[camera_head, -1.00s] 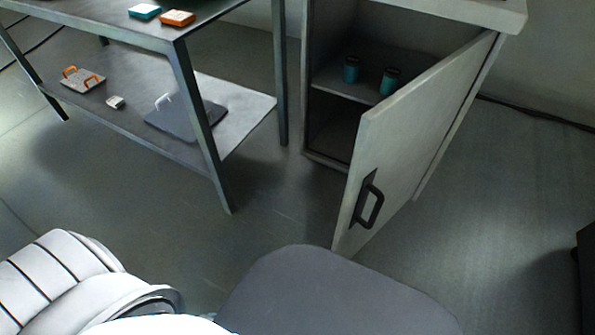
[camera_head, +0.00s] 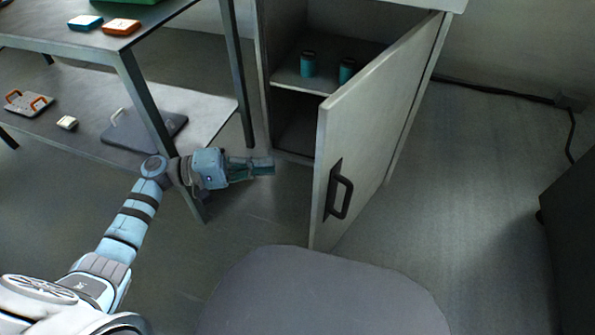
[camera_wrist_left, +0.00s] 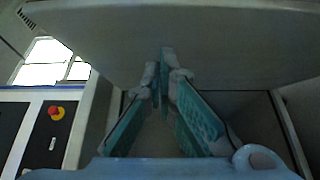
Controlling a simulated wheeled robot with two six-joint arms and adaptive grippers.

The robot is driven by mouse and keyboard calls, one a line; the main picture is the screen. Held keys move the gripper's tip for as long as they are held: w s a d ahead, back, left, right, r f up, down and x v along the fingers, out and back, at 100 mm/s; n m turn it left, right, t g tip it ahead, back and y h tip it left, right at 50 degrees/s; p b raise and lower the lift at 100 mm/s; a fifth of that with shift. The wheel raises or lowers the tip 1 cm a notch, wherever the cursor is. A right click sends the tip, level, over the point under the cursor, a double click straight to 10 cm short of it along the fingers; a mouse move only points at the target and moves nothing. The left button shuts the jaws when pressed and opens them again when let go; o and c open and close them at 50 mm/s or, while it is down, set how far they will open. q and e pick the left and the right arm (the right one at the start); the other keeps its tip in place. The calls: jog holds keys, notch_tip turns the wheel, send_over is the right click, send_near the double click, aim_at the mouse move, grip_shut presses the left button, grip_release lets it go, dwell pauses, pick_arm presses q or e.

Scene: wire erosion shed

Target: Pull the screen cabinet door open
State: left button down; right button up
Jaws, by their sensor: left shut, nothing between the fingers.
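The grey screen cabinet (camera_head: 262,70) stands at the top middle of the head view. Its door (camera_head: 385,110) stands swung well open toward me, with the dark handle (camera_head: 341,190) on its outer face near the free edge. My left gripper (camera_head: 268,167) is shut and empty, in front of the cabinet opening and left of the door's free edge, apart from the handle. In the left wrist view its fingertips (camera_wrist_left: 164,75) meet in front of a wide pale surface that I cannot identify for certain. My right gripper is out of view.
Two teal cans (camera_head: 307,64) stand on the cabinet shelf. A metal table (camera_head: 150,25) with a lower shelf (camera_head: 75,90) is at left, close to my left arm. A dark block (camera_head: 570,230) is at right.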

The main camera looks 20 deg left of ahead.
pick_arm(q)
jog(key=d, duration=0.7)
jog(key=shift+d, duration=0.35)
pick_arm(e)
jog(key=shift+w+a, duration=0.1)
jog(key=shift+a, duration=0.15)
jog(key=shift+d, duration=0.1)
